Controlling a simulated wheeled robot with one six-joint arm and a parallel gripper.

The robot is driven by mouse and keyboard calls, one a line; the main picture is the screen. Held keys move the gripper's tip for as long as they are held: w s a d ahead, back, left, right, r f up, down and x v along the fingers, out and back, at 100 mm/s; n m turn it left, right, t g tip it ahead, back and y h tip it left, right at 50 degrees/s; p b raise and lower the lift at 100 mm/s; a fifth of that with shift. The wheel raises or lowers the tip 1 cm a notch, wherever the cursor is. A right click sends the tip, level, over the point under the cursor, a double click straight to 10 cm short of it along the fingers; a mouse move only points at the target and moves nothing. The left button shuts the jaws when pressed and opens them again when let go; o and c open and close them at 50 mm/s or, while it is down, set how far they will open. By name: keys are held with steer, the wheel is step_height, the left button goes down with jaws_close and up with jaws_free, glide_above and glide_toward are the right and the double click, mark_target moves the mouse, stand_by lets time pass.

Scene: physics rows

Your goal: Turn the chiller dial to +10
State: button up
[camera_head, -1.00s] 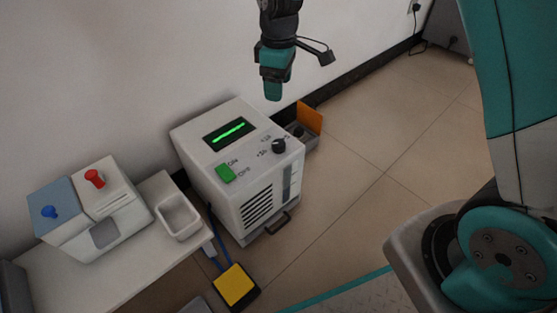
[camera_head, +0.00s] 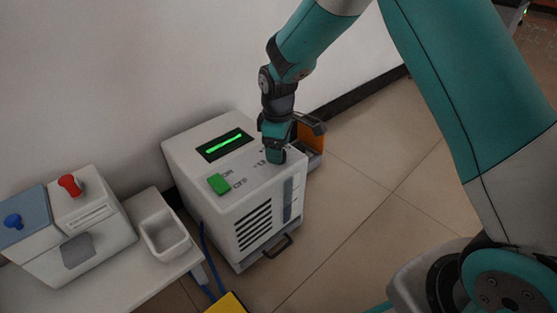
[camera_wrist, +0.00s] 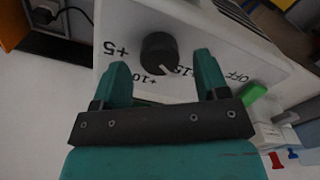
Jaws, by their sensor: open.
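The chiller (camera_head: 185,150) is a white box with a green-lit display and a vented front. Its dark round dial (camera_wrist: 159,50) sits among the printed marks +5, +10, +15 and OFF in the wrist view. A pale pointer line on the dial faces the +10 and +15 side; its exact setting is hard to tell. My gripper (camera_wrist: 162,68) is open, one finger on each side of the dial with gaps showing. In the head view my gripper (camera_head: 276,157) is over the chiller's top right, hiding the dial.
A green switch (camera_head: 218,184) is on the chiller's top, left of my gripper. An orange and grey bin (camera_head: 312,140) stands behind it on the right. A table (camera_head: 110,280) with a red-and-blue-knobbed unit and a white tray (camera_head: 163,238) is at left.

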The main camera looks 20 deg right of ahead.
steer(key=shift+f, duration=0.9)
steer(key=shift+c, duration=0.3)
steer(key=c, duration=0.9)
